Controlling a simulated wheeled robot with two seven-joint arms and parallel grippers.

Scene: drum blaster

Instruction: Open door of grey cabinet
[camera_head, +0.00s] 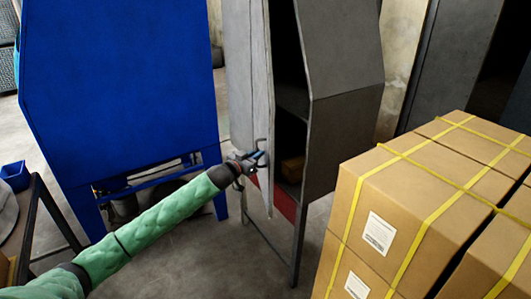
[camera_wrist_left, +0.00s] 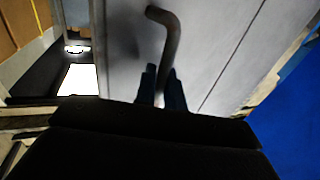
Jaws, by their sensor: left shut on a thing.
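The grey cabinet (camera_head: 342,65) stands in the middle of the head view. Its door (camera_head: 242,60) is ajar, with a dark gap between it and the cabinet body. Inside, a brown box (camera_head: 292,169) sits on a low shelf. My left gripper (camera_head: 259,160) is at the door's lower part, shut on the handle. In the left wrist view, the fingers (camera_wrist_left: 161,88) close around the bent metal handle (camera_wrist_left: 166,35) in front of the grey door panel (camera_wrist_left: 215,50). My right gripper is in neither view.
A large blue cabinet (camera_head: 120,80) stands close to the left of the door. Strapped cardboard boxes (camera_head: 400,205) fill the lower right. A dark metal frame (camera_head: 35,225) is at the left edge. Bare floor (camera_head: 215,265) lies below the door.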

